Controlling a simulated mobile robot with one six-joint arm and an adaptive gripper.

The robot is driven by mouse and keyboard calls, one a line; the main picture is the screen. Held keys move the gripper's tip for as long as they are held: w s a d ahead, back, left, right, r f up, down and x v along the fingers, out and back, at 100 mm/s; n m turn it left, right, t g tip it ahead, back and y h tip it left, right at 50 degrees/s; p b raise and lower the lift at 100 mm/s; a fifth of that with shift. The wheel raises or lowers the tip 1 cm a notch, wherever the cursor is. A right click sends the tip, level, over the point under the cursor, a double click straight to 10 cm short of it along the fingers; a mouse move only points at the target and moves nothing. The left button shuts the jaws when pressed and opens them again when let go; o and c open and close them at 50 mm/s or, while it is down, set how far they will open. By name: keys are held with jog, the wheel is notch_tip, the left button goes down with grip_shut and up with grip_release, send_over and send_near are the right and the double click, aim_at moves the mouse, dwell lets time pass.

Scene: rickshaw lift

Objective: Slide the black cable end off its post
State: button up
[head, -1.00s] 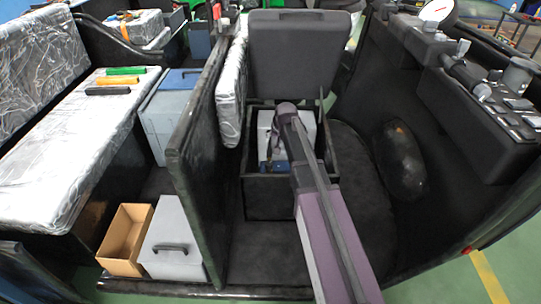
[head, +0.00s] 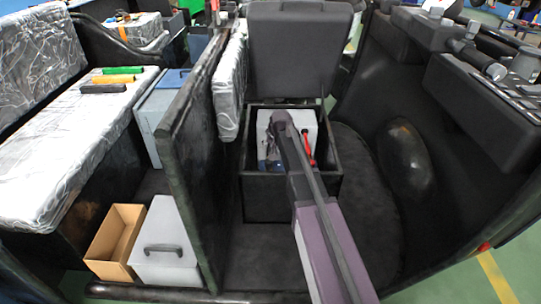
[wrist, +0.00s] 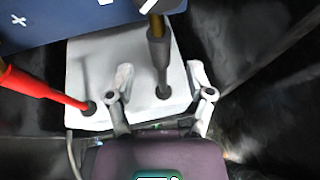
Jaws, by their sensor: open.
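The black cable end (wrist: 163,91) sits on its post on a pale grey battery block in the wrist view. Its dark cable (wrist: 158,50) rises from it toward the top of the picture. My gripper (wrist: 161,80) is open, with one finger on each side of the black cable end. I see no clear contact. A red cable end (wrist: 88,106) is on the other post, to the left of the gripper. The battery (head: 264,122) also shows in the head view, inside an open black box, where my arm hides much of it and the gripper.
A blue panel (wrist: 60,22) with a white plus mark is close above the posts. The black box's walls (head: 262,200) surround the battery, and its raised lid (head: 300,50) stands behind. A black partition (head: 190,160) is left of the box.

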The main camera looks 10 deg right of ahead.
aim_at(269, 151)
jog(key=shift+b+x, duration=1.25)
jog(key=shift+x, duration=0.45)
jog(key=shift+c, duration=0.2)
grip_shut()
